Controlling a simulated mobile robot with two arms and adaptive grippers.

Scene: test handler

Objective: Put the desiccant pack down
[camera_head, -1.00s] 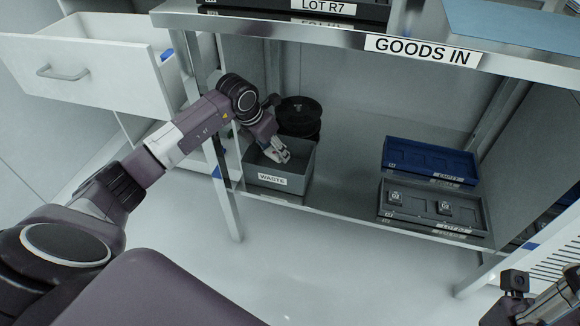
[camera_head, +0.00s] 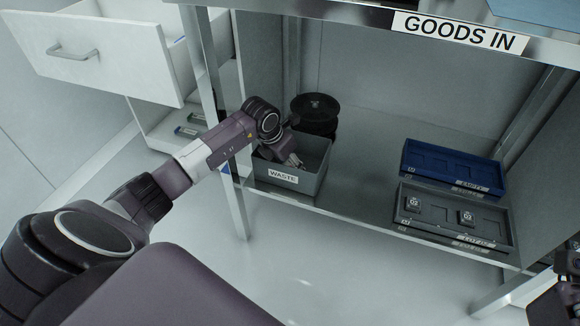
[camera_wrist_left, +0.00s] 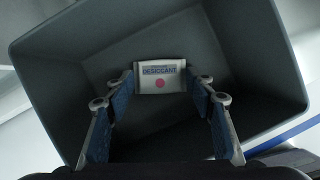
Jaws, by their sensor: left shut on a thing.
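The desiccant pack (camera_wrist_left: 160,77) is a small white pack with a "DESICCANT" label and a pink dot. My left gripper (camera_wrist_left: 161,88) is shut on it, with the pack between the fingertips. The left gripper (camera_head: 293,161) reaches into the open grey bin labelled WASTE (camera_head: 310,186) on the lower shelf. In the left wrist view the bin's walls (camera_wrist_left: 55,75) surround the pack. I cannot tell whether the pack touches the bin's floor. In the head view the pack is not clearly visible. My right gripper (camera_head: 568,268) is partly in view at the right edge; its fingers are unclear.
A round black container (camera_head: 316,112) stands behind the bin. A blue tray (camera_head: 445,163) and a grey tray (camera_head: 440,218) with small parts lie to the right. The GOODS IN shelf edge (camera_head: 365,14) is overhead. An open drawer (camera_head: 90,55) is at left.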

